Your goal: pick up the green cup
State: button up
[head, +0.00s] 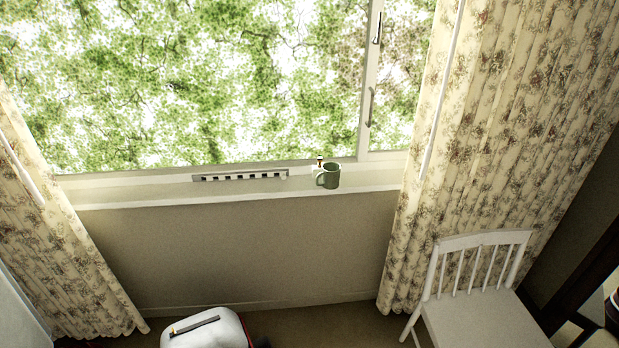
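A green cup (330,176) stands upright on the white window sill (230,196), near the sill's right part. Its handle points to the left in the head view. A small object with a dark top and a yellowish band (320,163) is just behind the cup, partly hidden by it. My gripper does not show in the head view.
A slotted metal strip (240,175) lies along the sill left of the cup. Flowered curtains hang left (50,240) and right (490,120). A white chair (478,310) stands at the lower right, and a light suitcase (207,331) is on the floor.

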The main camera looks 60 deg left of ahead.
aim_at(331, 173)
jog(key=z, duration=0.2)
jog(key=k, duration=0.15)
jog(key=u, duration=2.5)
jog(key=k, duration=0.6)
jog(key=z, duration=0.2)
jog(key=i, duration=0.5)
